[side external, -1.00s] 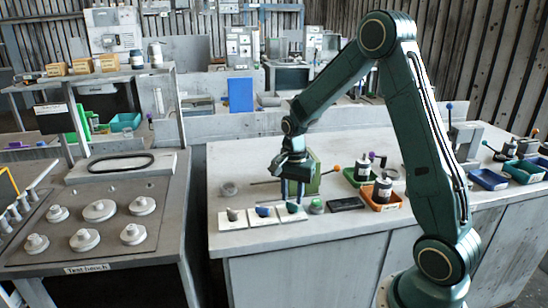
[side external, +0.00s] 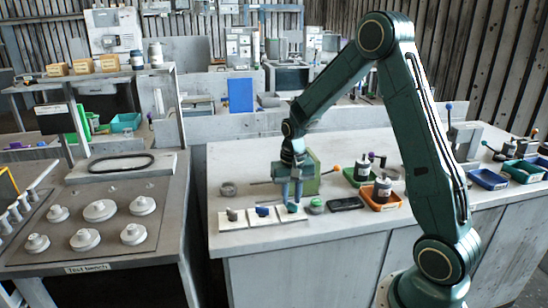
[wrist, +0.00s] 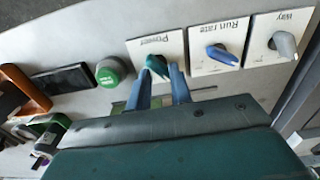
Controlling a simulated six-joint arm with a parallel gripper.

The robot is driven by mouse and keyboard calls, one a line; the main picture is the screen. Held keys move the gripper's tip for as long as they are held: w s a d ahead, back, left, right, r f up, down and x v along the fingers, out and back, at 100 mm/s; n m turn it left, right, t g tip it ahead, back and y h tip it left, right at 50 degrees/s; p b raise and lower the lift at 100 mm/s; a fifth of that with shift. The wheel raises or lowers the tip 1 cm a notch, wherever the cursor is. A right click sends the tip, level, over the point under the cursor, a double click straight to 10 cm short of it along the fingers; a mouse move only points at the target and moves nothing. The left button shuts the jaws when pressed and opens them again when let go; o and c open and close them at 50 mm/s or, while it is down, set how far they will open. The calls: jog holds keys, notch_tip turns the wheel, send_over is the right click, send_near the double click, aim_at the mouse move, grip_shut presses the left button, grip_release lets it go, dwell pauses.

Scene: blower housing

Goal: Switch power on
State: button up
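The Power switch, with a teal knob (wrist: 157,64) on a white plate (wrist: 134,50), is at the upper middle of the wrist view. In the side view, the teal knob (side external: 293,208) is at the right end of a row of three switches. My gripper (wrist: 160,72) points down at this knob with its two blue fingers apart, one on each side of it. In the side view, my gripper (side external: 291,203) is low over the same plate. The fingers partly hide the knob, and I cannot tell whether they touch it.
The Run rate switch (wrist: 221,53), with a blue knob, and the Way switch (wrist: 283,43), with a grey knob, are close by. On the other side are a green button (wrist: 110,72) and a dark display (wrist: 63,82). A green block (side external: 309,178) stands behind my gripper.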

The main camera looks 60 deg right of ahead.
aim_at(292, 207)
jog(key=n, duration=0.1)
jog(key=f+n, duration=0.1)
jog(key=n, duration=0.1)
jog(key=shift+s+d+f, duration=0.1)
jog(key=shift+d+f, duration=0.05)
jog(key=shift+d, duration=0.1)
jog(key=n, duration=0.3)
jog(key=shift+a+n, duration=0.1)
jog(key=shift+n, duration=0.2)
jog(key=shift+f, duration=0.55)
grip_shut()
